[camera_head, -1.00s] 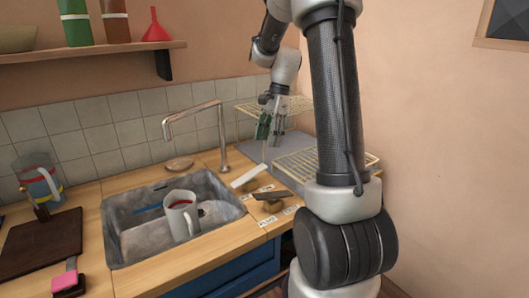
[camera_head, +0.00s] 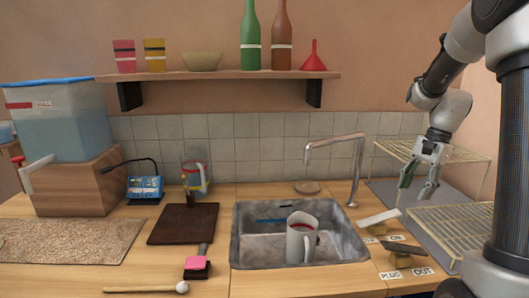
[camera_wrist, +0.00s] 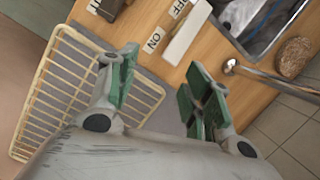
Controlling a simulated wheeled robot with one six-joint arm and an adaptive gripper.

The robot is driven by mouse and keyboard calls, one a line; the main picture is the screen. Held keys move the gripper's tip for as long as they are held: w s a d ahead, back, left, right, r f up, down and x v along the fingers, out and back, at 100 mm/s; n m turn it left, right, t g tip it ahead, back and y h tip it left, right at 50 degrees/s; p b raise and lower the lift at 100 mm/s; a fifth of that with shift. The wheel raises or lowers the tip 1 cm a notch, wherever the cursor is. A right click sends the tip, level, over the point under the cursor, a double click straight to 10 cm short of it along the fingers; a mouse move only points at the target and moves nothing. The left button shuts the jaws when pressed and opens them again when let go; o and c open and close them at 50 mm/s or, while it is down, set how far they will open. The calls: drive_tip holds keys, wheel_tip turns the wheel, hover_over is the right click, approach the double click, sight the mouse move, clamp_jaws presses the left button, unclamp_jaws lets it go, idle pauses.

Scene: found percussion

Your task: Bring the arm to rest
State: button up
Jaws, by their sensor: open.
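My gripper (camera_head: 420,180) hangs at the right of the head view, in front of the two-level wire rack. Its green-padded fingers are apart with nothing between them. In the wrist view my gripper (camera_wrist: 160,95) also shows open and empty, above the counter and the rack's wire shelf (camera_wrist: 75,85). My arm reaches in from the right edge of the head view. The gripper touches nothing that I can make out.
The wire rack (camera_head: 455,222) stands close to my gripper. Left of it are a white lever (camera_head: 380,218), a brown lever (camera_head: 402,248), the tap (camera_head: 358,165), and the sink (camera_head: 250,255) with a white jug (camera_head: 301,240). A shelf (camera_head: 220,75) with bottles hangs above.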

drive_tip(key=s+a+r+n+t+h, duration=0.1)
drive_tip(key=s+a+r+n, duration=0.2)
drive_tip(key=s, duration=0.4)
drive_tip(key=s+a+r+n+t+h, duration=0.1)
drive_tip(key=s+a+r+n+t, duration=0.1)
drive_tip(key=s+n, duration=0.4)
drive_tip(key=s+a+r+n+t, duration=0.1)
drive_tip(key=s+a+r+n, duration=0.3)
drive_tip(key=s, duration=0.5)
drive_tip(key=shift+r+t+h, duration=0.2)
drive_tip(key=shift+t+h, duration=0.2)
